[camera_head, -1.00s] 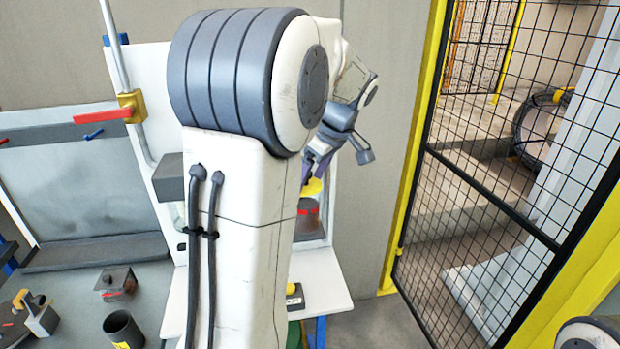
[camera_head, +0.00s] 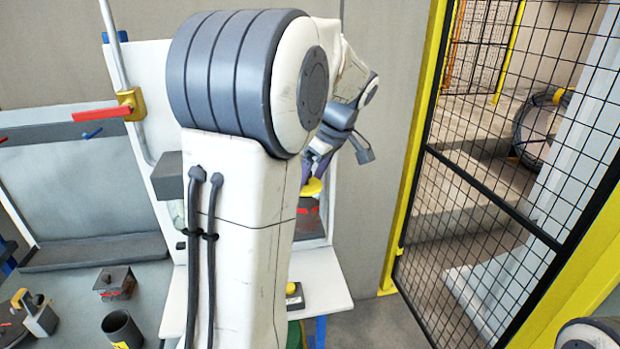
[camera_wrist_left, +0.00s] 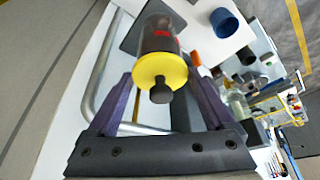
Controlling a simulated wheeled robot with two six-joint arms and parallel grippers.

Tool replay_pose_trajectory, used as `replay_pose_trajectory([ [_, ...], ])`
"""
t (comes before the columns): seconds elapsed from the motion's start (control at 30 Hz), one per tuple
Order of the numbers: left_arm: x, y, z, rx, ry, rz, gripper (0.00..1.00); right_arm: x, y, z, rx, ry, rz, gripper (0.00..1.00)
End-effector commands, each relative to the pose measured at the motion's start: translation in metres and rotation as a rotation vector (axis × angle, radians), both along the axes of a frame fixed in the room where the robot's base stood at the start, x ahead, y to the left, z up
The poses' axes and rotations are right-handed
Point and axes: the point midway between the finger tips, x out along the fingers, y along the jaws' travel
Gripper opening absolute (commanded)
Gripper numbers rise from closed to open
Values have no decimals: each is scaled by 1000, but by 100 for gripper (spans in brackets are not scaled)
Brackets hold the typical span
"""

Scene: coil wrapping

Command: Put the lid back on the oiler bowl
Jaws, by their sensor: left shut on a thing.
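The yellow lid (camera_head: 312,188) with a dark knob is at the bowl's top; in the left wrist view the lid (camera_wrist_left: 150,73) lines up with the bowl's end. I cannot tell whether it is fully seated. My left gripper (camera_wrist_left: 166,84) is shut on the lid, its purple fingers on either side. My arm hides part of the bowl in the head view. My right gripper is out of view.
A grey bent pipe (camera_wrist_left: 93,95) runs beside the bowl. A small box with a yellow button (camera_head: 294,296) sits on the white shelf below. A dark cup (camera_head: 121,329) and small block (camera_head: 115,283) stand on the grey table. A yellow-framed mesh fence (camera_head: 418,150) stands at right.

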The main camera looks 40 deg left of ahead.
Motion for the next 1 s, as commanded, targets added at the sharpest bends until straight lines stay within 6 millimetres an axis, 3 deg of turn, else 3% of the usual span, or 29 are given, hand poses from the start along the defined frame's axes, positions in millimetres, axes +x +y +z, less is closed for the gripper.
replay_pose_trajectory([
  [0.87, 0, 0, 0, 0, -1, 0, 33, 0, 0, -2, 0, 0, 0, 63],
  [0.9, 0, 0, 0, 0, -1, 0, 90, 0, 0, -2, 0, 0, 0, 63],
  [0.93, 0, 0, 0, 0, -1, 0, 100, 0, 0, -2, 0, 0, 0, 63],
  [1.0, 0, 0, 0, 0, -1, 0, 100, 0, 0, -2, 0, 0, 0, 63],
])
